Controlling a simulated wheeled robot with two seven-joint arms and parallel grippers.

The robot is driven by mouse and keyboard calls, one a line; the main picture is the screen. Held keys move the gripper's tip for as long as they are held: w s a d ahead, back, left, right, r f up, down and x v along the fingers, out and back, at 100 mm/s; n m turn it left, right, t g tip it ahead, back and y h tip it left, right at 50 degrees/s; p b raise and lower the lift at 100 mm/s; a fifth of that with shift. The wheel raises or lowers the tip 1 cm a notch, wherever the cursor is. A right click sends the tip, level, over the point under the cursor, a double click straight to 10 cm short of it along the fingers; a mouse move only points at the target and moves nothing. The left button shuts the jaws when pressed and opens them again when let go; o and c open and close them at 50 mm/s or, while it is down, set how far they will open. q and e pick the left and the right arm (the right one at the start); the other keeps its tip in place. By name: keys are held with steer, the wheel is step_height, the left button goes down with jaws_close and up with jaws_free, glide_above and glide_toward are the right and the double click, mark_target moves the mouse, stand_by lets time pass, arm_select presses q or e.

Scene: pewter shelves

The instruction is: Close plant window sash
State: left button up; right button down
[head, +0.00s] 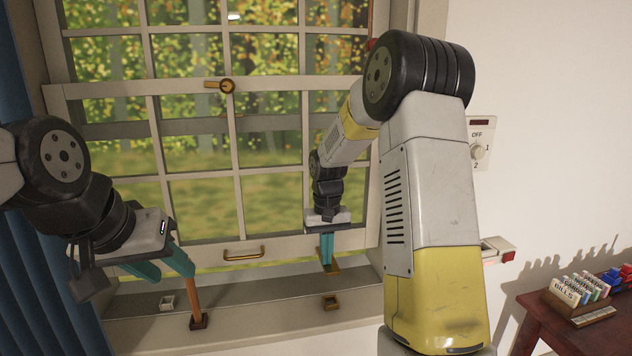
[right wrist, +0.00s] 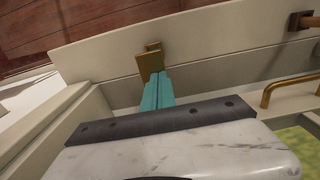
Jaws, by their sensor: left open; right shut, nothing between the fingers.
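The white lower window sash (head: 190,262) is raised, with a thin green gap under its bottom rail. A brass pull (head: 243,255) sits mid-rail and also shows in the right wrist view (right wrist: 285,88). A wooden prop (head: 193,296) stands on the sill at the left, in a dark foot. My left gripper (head: 172,274) is open at the prop's upper end; whether it touches is unclear. My right gripper (head: 327,262) is shut and empty at the rail's right end. Its teal fingertips are close to a brass bracket (right wrist: 150,62); contact is unclear.
Small square fittings stand on the sill at left (head: 167,302) and right (head: 331,302). A blue curtain (head: 40,290) hangs at left. A wall dial (head: 479,151) and a red-brown table (head: 545,315) with a card box are at right.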

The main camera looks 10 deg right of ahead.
mark_target(326, 296)
step_height(326, 296, down, 10)
steer(key=shift+r, duration=0.1)
steer(key=shift+s+f, duration=0.15)
steer(key=shift+f, duration=0.15)
step_height(326, 296, up, 14)
steer(key=shift+r, duration=0.2)
steer(key=s+r+t, duration=0.2)
steer(key=s+r, duration=0.2)
steer(key=s, duration=0.4)
steer(key=s+a+r+t+y, duration=0.1)
steer(key=s+r+t, duration=0.1)
steer(key=s+r, duration=0.3)
steer(key=s+r+t+y, duration=0.1)
steer(key=s+r, duration=0.3)
steer(key=s, duration=0.7)
steer(key=shift+a+r+t, duration=0.2)
steer(key=shift+a+t, duration=0.05)
steer(key=shift+t, duration=0.35)
